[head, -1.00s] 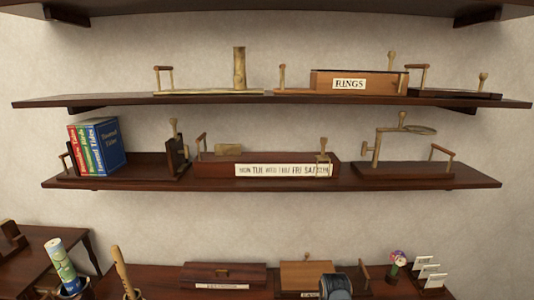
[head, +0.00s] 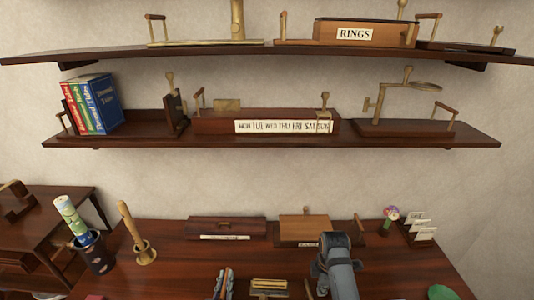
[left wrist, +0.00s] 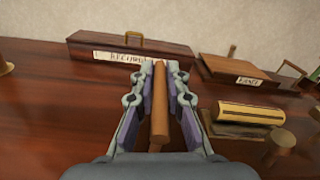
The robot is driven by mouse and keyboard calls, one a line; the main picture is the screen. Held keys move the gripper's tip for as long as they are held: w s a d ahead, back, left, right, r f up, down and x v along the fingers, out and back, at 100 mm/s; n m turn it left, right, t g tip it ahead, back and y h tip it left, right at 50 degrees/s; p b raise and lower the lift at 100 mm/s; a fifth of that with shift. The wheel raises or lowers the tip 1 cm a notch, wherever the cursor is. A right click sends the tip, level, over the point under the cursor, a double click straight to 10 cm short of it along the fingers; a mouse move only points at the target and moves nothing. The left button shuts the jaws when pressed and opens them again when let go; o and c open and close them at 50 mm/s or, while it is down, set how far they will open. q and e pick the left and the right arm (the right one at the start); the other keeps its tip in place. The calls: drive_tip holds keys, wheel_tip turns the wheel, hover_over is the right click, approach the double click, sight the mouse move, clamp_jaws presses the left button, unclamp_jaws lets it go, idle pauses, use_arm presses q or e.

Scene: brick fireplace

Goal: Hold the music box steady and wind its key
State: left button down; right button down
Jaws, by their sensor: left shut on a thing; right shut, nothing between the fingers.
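My left gripper (head: 222,283) is at the front of the table, left of the music box. It is shut on an upright brown wooden handle (left wrist: 160,105), which stands between the fingers in the left wrist view. The music box (head: 269,285) has a yellow slotted cylinder on a dark wooden base; it also shows in the left wrist view (left wrist: 250,113). A round-ended wooden key (left wrist: 284,140) stands at its right side. My right gripper (head: 321,287) is shut and empty, right of the music box. Its fingertips are partly hidden, and I cannot tell whether it touches the key.
Behind stand a long dark box (head: 227,228) and a lighter lidded box (head: 304,229). A wooden pestle in a brass cup (head: 145,254) and a patterned tube in a dark pot (head: 97,258) are at left. A card holder (head: 420,232) is at right. Shelves hang above.

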drive_tip(key=shift+s+a, duration=0.1)
drive_tip(key=shift+s, duration=0.25)
idle(0.5)
drive_tip(key=shift+s+d, duration=0.15)
drive_tip(key=shift+d, duration=0.25)
wheel_tip(320, 180, up, 6)
idle(0.4)
drive_tip(key=shift+w+d+f, duration=0.1)
drive_tip(key=shift+w+f, duration=0.55)
drive_tip(key=shift+f, duration=0.35)
drive_tip(key=shift+w+f, duration=0.65)
drive_tip(key=shift+f, duration=0.4)
drive_tip(key=shift+w+d+f, duration=0.1)
drive_tip(key=shift+w+f, duration=0.55)
drive_tip(key=shift+f, duration=0.35)
drive_tip(key=shift+s+a, duration=0.25)
drive_tip(key=shift+a, duration=0.35)
